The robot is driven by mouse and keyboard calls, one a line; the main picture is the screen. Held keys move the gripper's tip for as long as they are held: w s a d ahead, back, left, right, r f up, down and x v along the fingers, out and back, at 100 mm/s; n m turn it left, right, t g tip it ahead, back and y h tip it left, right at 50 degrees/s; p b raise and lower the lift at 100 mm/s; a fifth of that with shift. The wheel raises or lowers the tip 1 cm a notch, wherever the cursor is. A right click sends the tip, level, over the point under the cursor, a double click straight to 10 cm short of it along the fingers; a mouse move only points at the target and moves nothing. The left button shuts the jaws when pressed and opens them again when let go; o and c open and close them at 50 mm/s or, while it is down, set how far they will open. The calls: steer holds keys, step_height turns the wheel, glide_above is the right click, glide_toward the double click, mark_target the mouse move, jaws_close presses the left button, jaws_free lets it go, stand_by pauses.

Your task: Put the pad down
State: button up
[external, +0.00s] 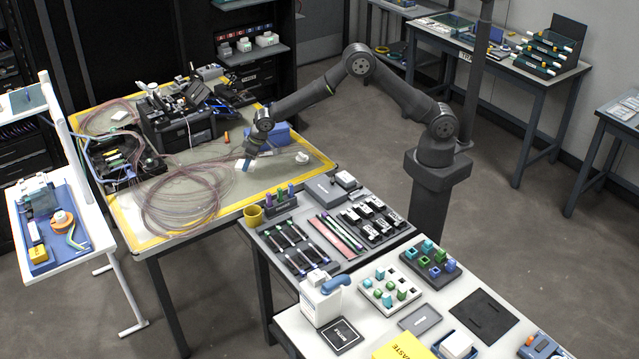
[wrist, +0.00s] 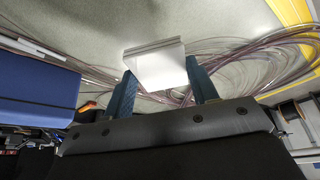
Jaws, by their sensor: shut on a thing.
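A white pad (wrist: 155,66) is held between the two blue fingers of my gripper (wrist: 160,88) in the wrist view. In the external view the white pad (external: 245,164) shows small under my gripper (external: 248,155), low over the front right part of the yellow-edged table (external: 228,207). Whether the pad touches the tabletop is hard to tell. The coiled clear fibre (wrist: 240,55) runs behind the pad in the wrist view.
The large fibre coil (external: 180,195) lies left of my gripper. A blue box (external: 283,134) and a small white round item (external: 302,157) stand to its right. The black splicer (external: 180,125) is behind left. Bare tabletop shows around the white item.

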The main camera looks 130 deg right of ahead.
mark_target(248, 171)
steer(key=shift+w+a+f, duration=0.5)
steer(key=shift+w+f, duration=0.25)
steer(key=shift+w, duration=0.15)
steer(key=shift+f, duration=1.85)
steer(key=shift+f, duration=0.2)
steer(key=o, duration=0.9)
steer(key=shift+o, duration=0.2)
steer(key=shift+r, duration=0.1)
steer(key=v, duration=1.2)
